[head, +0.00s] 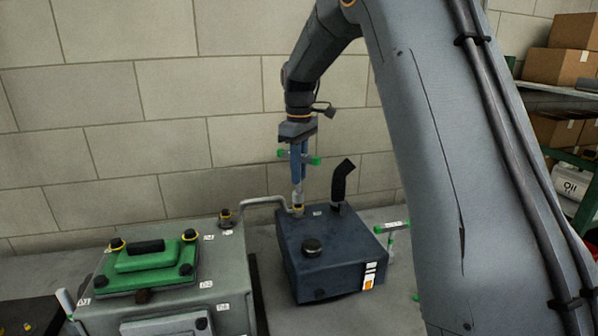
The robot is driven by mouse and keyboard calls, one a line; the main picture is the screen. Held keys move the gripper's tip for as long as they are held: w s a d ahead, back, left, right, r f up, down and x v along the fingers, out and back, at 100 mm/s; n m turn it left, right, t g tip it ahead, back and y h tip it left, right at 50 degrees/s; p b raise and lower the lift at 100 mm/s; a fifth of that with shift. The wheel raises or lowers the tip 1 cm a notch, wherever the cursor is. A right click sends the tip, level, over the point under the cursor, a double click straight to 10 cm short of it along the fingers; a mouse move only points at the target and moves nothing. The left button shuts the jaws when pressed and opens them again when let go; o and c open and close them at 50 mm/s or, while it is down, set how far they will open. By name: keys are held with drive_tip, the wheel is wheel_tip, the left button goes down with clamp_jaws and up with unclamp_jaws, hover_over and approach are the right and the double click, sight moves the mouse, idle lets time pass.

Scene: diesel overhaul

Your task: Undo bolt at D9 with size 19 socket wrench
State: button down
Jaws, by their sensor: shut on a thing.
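My gripper (298,144) points down and is shut on a socket wrench (299,192) with green-tipped cross handle ends. The wrench stands upright over the back left corner of a dark blue tank (318,284). Its lower end meets a yellowish bolt or fitting (297,211) where a grey pipe (262,201) reaches the tank. I cannot tell if the socket is seated on it. The label D9 and the size mark are not readable.
A grey engine block (228,262) with a green cover (148,262) and several bolts stands left. A black bent pipe (342,182) rises from the tank. Another green-tipped wrench (391,227) stands right of the tank. Shelves with boxes (556,66) are far right.

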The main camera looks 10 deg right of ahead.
drive_tip(key=m, duration=1.3)
drive_tip(key=shift+a+m, duration=0.1)
drive_tip(key=shift+m, duration=0.3)
drive_tip(key=m, duration=0.7)
drive_tip(key=shift+a+m, duration=0.1)
drive_tip(key=shift+m, duration=3)
drive_tip(key=shift+f, duration=0.1)
